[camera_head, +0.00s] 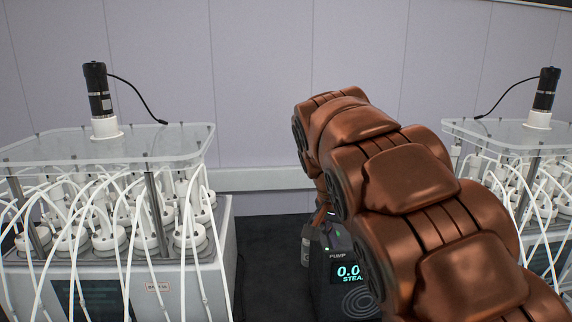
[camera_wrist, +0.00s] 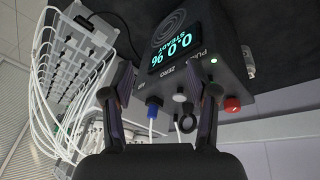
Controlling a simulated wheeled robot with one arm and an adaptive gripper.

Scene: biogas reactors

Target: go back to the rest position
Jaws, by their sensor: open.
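My copper-coloured arm reaches forward over the bench in the head view and hides my gripper there. In the wrist view my gripper (camera_wrist: 162,100) shows two dark fingers standing apart with nothing clasped between them. A dark pump box (camera_wrist: 215,48) with a lit display reading 0.0 and STEADY lies beyond the fingertips. The same pump box (camera_head: 345,295) is partly hidden by my arm in the head view. On its face are a blue plug (camera_wrist: 153,107), a light plug, a black ring-shaped part (camera_wrist: 188,123) and a red knob (camera_wrist: 232,104).
A left reactor unit (camera_head: 180,275) with many white tubes and a clear top plate (camera_head: 110,147) stands close on the left. A right reactor unit (camera_head: 545,240) stands on the right. A dark bench surface (camera_head: 265,250) lies between them, before a pale wall (camera_head: 250,90).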

